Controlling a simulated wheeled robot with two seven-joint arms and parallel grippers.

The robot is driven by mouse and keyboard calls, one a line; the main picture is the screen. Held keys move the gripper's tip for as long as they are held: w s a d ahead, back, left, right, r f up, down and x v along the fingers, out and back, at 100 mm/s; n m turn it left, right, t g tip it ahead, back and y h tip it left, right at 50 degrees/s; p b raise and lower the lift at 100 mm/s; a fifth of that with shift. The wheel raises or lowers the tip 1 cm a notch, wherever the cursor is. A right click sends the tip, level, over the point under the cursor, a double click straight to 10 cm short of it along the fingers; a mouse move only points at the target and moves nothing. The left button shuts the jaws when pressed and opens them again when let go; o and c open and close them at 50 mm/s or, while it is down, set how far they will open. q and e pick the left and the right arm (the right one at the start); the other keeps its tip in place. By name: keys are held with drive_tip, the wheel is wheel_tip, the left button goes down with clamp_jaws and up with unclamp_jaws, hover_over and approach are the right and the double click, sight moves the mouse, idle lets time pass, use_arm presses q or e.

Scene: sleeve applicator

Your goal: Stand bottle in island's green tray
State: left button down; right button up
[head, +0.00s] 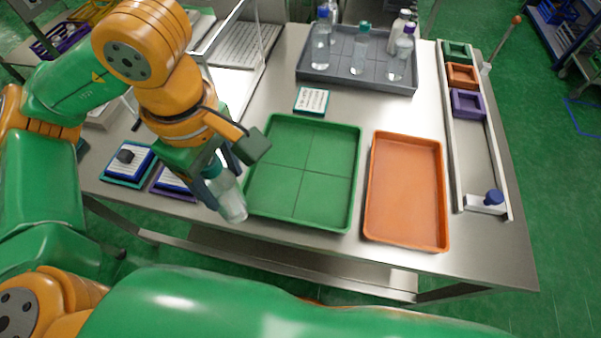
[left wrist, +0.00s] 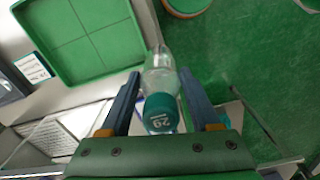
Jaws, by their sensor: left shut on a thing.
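The bottle (head: 231,200) is clear with a teal cap and hangs tilted in my left gripper (head: 219,176), to the left of the green tray. In the left wrist view the bottle (left wrist: 159,80) sits between the two fingers of the left gripper (left wrist: 166,92), its cap (left wrist: 160,113) marked 29 facing the camera. The green tray (head: 357,150) lies on the steel table, empty and divided into four by thin lines. It also shows in the left wrist view (left wrist: 137,42). My right gripper is not in view.
An orange tray (head: 407,243) lies empty right of the green one. A grey tray (head: 330,80) with several bottles stands behind. A rail (head: 492,160) with coloured square holders is at the right. Labelled pads (head: 130,165) lie at the left.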

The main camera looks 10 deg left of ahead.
use_arm(q)
drive_tip(key=w+d+f+p, duration=0.3)
drive_tip(key=w+d+f, duration=0.1)
drive_tip(key=w+f, duration=0.9)
drive_tip(key=shift+w+f, duration=0.2)
drive_tip(key=shift+f, duration=0.15)
drive_tip(key=shift+c, duration=0.6)
unclamp_jaws()
drive_tip(key=shift+a, duration=0.1)
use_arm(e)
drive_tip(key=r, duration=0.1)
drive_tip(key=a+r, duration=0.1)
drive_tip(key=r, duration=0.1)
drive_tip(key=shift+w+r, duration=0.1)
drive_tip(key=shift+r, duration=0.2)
use_arm(q)
drive_tip(key=shift+r, duration=0.1)
wheel_tip(320, 180, up, 12)
drive_tip(key=b, duration=0.1)
drive_tip(key=shift+r, duration=0.15)
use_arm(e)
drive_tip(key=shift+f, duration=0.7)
